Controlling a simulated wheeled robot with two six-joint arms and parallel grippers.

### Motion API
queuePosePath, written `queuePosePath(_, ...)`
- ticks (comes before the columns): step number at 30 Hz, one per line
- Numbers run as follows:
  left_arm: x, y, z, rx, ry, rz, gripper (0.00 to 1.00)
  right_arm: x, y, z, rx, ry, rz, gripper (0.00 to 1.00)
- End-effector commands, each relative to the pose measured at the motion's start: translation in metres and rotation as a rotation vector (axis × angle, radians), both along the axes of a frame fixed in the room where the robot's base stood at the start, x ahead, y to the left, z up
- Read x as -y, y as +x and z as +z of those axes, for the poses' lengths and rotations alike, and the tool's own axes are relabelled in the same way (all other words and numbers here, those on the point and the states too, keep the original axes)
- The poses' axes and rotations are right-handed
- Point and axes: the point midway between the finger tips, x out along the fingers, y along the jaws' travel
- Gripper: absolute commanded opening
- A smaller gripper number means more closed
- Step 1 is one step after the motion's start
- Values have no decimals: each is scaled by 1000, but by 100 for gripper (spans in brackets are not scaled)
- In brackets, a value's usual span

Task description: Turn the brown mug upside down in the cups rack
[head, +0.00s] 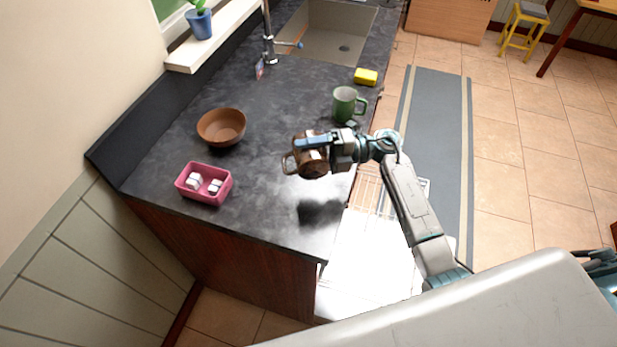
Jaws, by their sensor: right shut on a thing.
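The brown mug (314,166) is held in my right gripper (322,146) above the dark countertop, near its right edge. The mug's handle points left. The gripper is shut on the mug from the right, and its fingers hide part of the mug, so I cannot tell its exact tilt. A wire rack (369,184), likely the cups rack, is pulled out beside the counter, below and to the right of the mug. My right arm covers part of it. My left gripper is not in view.
A green mug (344,106) stands on the counter (268,115) just behind my right gripper. A bright white surface (365,260) lies below the arm.

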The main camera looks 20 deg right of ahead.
Motion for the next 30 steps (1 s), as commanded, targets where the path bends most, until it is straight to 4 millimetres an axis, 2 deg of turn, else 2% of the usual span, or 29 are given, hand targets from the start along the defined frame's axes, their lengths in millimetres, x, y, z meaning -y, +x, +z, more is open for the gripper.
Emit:
queuePosePath(5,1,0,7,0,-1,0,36,0,0,4,-29,4,0,50)
queuePosePath(11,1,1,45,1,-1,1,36,0,0,10,-293,34,1,50)
queuePosePath(13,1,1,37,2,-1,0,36,0,0,1,-384,45,1,50)
queuePosePath(17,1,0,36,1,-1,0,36,0,0,0,-493,56,1,50)
queuePosePath(27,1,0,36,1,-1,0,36,0,0,1,-525,60,0,50)
queuePosePath(30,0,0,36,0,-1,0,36,0,0,1,-590,68,0,50)
